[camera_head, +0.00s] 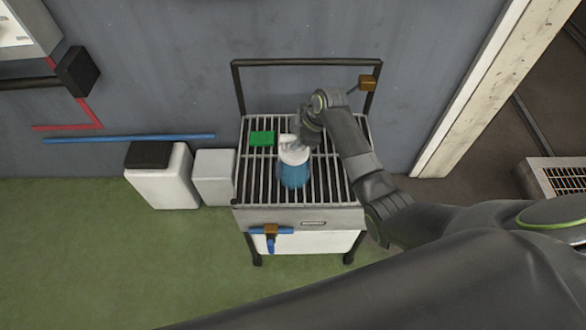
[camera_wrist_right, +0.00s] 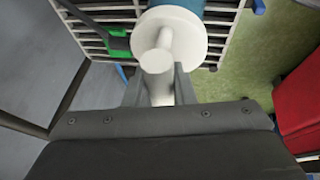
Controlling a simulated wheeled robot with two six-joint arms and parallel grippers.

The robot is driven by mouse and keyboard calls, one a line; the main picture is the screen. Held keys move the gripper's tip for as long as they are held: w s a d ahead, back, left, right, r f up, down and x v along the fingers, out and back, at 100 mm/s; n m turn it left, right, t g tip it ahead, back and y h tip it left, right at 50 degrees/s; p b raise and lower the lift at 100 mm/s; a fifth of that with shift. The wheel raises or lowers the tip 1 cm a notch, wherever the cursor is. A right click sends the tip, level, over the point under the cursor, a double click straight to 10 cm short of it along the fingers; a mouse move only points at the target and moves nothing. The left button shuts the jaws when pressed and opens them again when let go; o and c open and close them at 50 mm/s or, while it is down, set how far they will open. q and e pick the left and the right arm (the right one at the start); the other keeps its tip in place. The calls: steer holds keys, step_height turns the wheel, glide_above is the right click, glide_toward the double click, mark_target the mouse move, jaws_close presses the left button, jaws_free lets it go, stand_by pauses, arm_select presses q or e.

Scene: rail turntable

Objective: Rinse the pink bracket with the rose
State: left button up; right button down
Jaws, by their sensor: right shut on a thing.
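A white rose (camera_head: 294,154) with a round flared head is over the slatted grate (camera_head: 330,185) of the wash stand. My right gripper (camera_head: 303,138) is shut on its white stem, which shows between the fingers in the right wrist view (camera_wrist_right: 162,70). A blue, cylinder-like shape (camera_head: 294,176) is directly below the rose's head; I cannot tell whether it is water or a solid thing. No pink bracket shows in either view; the rose and the blue shape hide part of the grate. My left gripper is not in view.
A blue-handled valve (camera_head: 271,231) is on the stand's front. White bins (camera_head: 165,185) stand left.

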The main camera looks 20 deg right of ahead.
mark_target(286, 136)
steer(key=shift+w+a, duration=0.15)
steer(key=shift+a, duration=0.15)
steer(key=shift+w+a+r, duration=0.1)
steer(key=shift+w+a, duration=0.1)
steer(key=shift+a, duration=0.5)
steer(key=shift+w+a, duration=0.15)
steer(key=shift+a, duration=0.5)
